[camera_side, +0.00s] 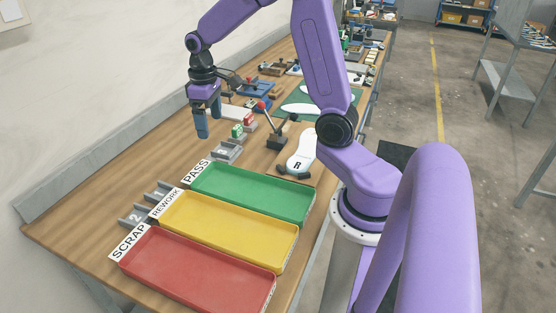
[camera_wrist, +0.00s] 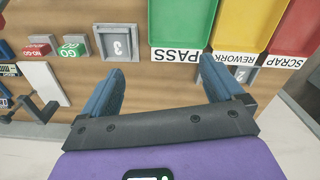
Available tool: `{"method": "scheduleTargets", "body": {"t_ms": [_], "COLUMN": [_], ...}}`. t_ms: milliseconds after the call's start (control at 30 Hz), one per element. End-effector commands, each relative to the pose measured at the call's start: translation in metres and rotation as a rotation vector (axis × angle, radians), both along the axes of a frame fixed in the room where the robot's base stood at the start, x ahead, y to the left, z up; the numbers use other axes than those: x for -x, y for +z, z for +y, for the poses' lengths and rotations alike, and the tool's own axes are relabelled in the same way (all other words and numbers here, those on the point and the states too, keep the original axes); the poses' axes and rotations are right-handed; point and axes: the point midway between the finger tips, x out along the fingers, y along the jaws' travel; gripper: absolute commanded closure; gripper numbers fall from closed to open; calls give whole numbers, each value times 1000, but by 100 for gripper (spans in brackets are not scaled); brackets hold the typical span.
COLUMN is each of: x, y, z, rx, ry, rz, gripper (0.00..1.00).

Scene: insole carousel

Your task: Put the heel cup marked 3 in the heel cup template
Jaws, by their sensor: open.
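My gripper (camera_side: 204,124) is open and empty, above the table to the left of and behind that piece. A white insole shape marked R (camera_side: 301,150) lies on a board at right; I cannot tell whether this is the heel cup template.
Green (camera_side: 252,190), yellow (camera_side: 230,228) and red (camera_side: 197,270) trays stand in front. Green and red GO/NO-GO blocks (camera_side: 238,131) and a dark clamp-like stand (camera_side: 277,140) are near the 3 piece.

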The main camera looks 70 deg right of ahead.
Motion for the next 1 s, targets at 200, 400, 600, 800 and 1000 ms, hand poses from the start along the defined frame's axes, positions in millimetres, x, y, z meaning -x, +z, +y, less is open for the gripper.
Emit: {"method": "scheduleTargets", "body": {"t_ms": [200,400,600,800,1000], "x": [51,110,175,233,264], "y": [12,17,19,16,14], "z": [71,114,138,142,138], "rx": [-1,-5,-9,-15,-17], "ry": [210,398,586,756,853], "rz": [-8,-13,-16,-18,-18], "gripper": [6,6,6,6,6]}}
